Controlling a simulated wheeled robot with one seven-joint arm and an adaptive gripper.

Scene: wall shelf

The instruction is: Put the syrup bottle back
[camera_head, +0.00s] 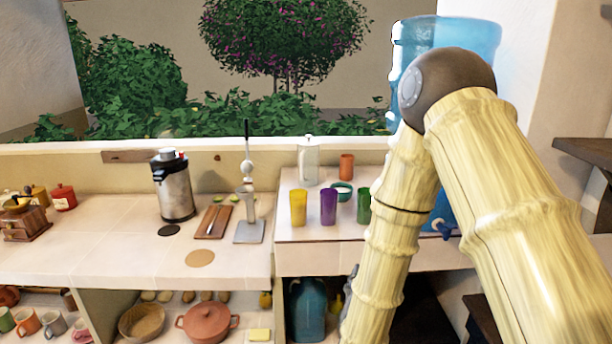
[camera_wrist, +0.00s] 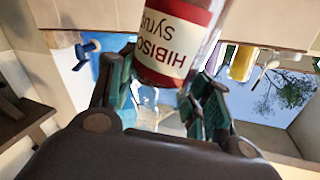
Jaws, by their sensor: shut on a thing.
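The syrup bottle (camera_wrist: 172,42) has a red and white label with "HIBISC" and "Syrup" on it, upside down in the wrist view. Part of the bottle runs out of the top of that picture. My gripper (camera_wrist: 165,98) is shut around the bottle, one finger on each side. In the head view neither the gripper nor the bottle shows; my arm reaches down in front of the right side of the counter. A dark wall shelf (camera_head: 588,150) is at the right edge of the head view, cut off by the frame.
A blue water jug (camera_head: 465,45) stands behind my arm, with a blue tap (camera_head: 440,228) below. Yellow (camera_head: 298,208), purple (camera_head: 328,207) and green (camera_head: 363,206) cups stand beside the arm.

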